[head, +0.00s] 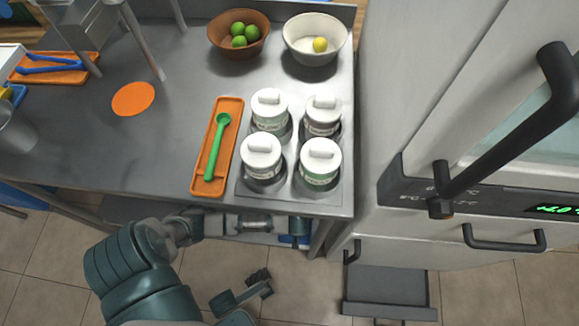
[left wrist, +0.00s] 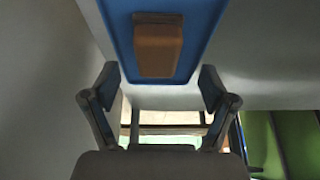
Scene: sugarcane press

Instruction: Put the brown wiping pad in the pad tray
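In the left wrist view, a brown block-shaped pad (left wrist: 158,45) lies on a blue tray (left wrist: 203,22) with a raised rim. My left gripper (left wrist: 158,88) is open, its two fingers spread wide with nothing between them. The pad is beyond the fingertips and apart from them. In the head view, my left arm reaches below the counter's front edge, and the counter hides part of it; the pad is not visible there. A teal and dark gripper-like part of mine (head: 243,296) shows at the bottom; whether its fingers are open is unclear.
The counter (head: 75,150) holds an orange tray (head: 203,165) with a green spoon (head: 216,145), several lidded jars (head: 320,160), a brown bowl (head: 238,52) of limes and a white bowl (head: 314,57). A fridge (head: 385,80) stands at the right. Tiled floor shows below.

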